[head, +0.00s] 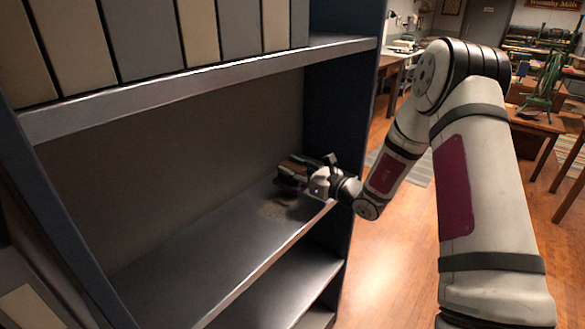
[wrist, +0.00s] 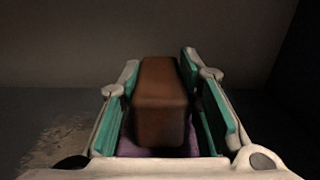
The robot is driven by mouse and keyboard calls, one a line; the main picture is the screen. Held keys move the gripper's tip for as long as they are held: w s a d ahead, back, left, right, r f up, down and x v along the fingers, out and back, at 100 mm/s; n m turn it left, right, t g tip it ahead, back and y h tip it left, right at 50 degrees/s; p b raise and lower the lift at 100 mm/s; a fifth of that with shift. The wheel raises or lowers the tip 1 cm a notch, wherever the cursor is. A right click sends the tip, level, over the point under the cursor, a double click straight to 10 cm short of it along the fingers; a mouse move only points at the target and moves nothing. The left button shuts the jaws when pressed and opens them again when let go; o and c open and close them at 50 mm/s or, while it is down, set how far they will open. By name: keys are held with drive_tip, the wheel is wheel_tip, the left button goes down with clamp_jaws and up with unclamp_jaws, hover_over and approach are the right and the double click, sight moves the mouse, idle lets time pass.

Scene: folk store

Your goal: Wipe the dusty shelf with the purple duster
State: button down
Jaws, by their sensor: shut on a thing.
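My gripper (wrist: 160,64) is shut on the duster (wrist: 160,100), with one finger on each side of its brown block handle. A strip of purple shows under the handle in the wrist view. In the head view my gripper (head: 306,170) and the duster (head: 290,182) are inside the shelf bay, near its right end. The dusty shelf (head: 200,252) is a grey metal board. A brownish dust patch (head: 277,210) lies on it, just in front of the duster; the patch (wrist: 62,145) is at lower left in the wrist view. Contact between the pad and shelf is hard to tell.
An upper shelf (head: 200,82) with a row of beige and grey binders (head: 150,38) is above. A dark blue side panel (head: 340,110) closes the right end. A lower shelf (head: 285,290) is below. The left part of the dusty shelf is clear of objects.

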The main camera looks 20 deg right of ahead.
drive_tip(key=shift+f+b, duration=0.35)
drive_tip(key=shift+f, duration=0.4)
drive_tip(key=shift+s+a, duration=0.1)
drive_tip(key=shift+s+a+p, duration=1.05)
drive_tip(key=shift+s+a, duration=0.3)
drive_tip(key=shift+a, duration=0.5)
drive_tip(key=shift+s+a+p, duration=1.05)
drive_tip(key=shift+s+a, duration=0.35)
drive_tip(key=shift+a, duration=0.5)
drive_tip(key=shift+s+a+p, duration=1.05)
drive_tip(key=shift+s+a, duration=0.3)
drive_tip(key=shift+a, duration=0.5)
drive_tip(key=shift+w+d, duration=0.1)
drive_tip(key=shift+w+d+r, duration=0.1)
drive_tip(key=shift+w+d, duration=0.45)
drive_tip(key=shift+d, duration=0.2)
drive_tip(key=shift+w+d, duration=0.5)
drive_tip(key=shift+d, duration=0.2)
